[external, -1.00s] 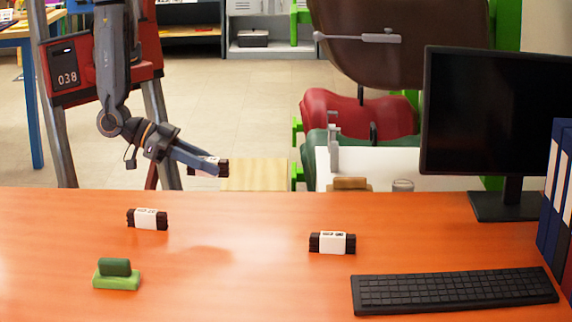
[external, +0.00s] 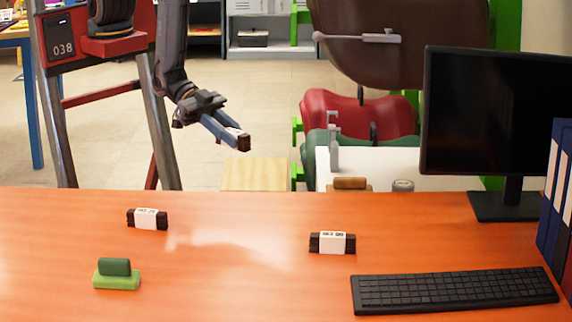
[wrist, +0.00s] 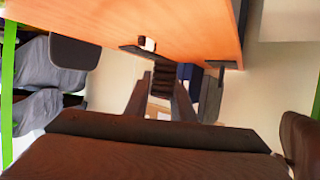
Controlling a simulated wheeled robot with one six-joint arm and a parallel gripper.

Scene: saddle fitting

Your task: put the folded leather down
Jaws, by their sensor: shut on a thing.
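My gripper (external: 232,136) hangs in the air beyond the far edge of the orange desk (external: 220,290). It is shut on a small dark brown folded leather (external: 244,143), whose white band shows a little. In the wrist view, the dark stacked layers of the folded leather (wrist: 163,78) sit between my two fingers. Two similar dark bundles with white labels lie on the desk, one at left (external: 147,219) and one in the middle (external: 332,243). The held piece is above and apart from the desk.
A green block (external: 116,274) lies at the desk's front left. A keyboard (external: 455,290), a monitor (external: 490,112) and binders (external: 556,190) fill the right. A pale wooden board (external: 255,174) and a red saddle-shaped piece (external: 358,115) are behind the desk. The desk's centre is clear.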

